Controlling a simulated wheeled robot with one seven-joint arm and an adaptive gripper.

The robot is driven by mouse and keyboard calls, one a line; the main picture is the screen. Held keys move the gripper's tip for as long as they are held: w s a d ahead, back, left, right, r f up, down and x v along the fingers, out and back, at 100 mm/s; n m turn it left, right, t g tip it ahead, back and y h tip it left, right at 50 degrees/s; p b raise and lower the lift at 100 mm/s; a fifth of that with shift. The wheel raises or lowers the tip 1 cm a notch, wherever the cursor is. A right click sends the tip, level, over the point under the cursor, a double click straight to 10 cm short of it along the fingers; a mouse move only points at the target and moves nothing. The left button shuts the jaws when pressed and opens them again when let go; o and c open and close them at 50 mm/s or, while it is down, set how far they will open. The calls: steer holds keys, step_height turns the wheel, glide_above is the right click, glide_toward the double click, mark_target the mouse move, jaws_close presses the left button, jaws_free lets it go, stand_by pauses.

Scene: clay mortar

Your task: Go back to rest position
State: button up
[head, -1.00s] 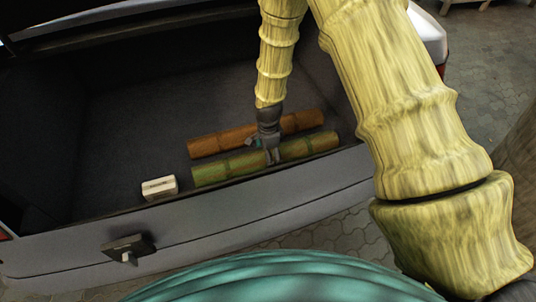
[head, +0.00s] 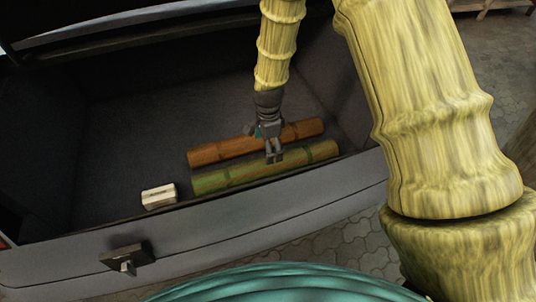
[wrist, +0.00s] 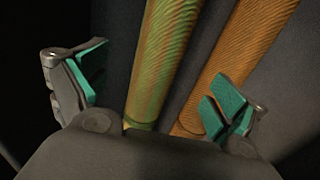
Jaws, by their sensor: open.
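My gripper (head: 273,157) is open and empty, just above the green bamboo-like roll in the head view. In the wrist view its two teal-padded fingers (wrist: 160,88) stand wide apart. The green roll (head: 225,180) lies in the car's trunk along its front wall. It also shows in the wrist view (wrist: 163,55), between the fingers and beyond them. An orange-brown roll (head: 218,151) lies behind it, roughly parallel, and shows in the wrist view (wrist: 238,55) toward the right finger. My gripper hides small parts of both rolls in the head view.
A small whitish block (head: 159,195) lies left of the green roll, by the trunk's front wall (head: 225,220). A dark latch (head: 127,258) sits on the trunk's outer face. The left of the trunk floor (head: 130,135) is clear. Paving shows outside.

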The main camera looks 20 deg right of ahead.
steer(key=shift+r, duration=1.45)
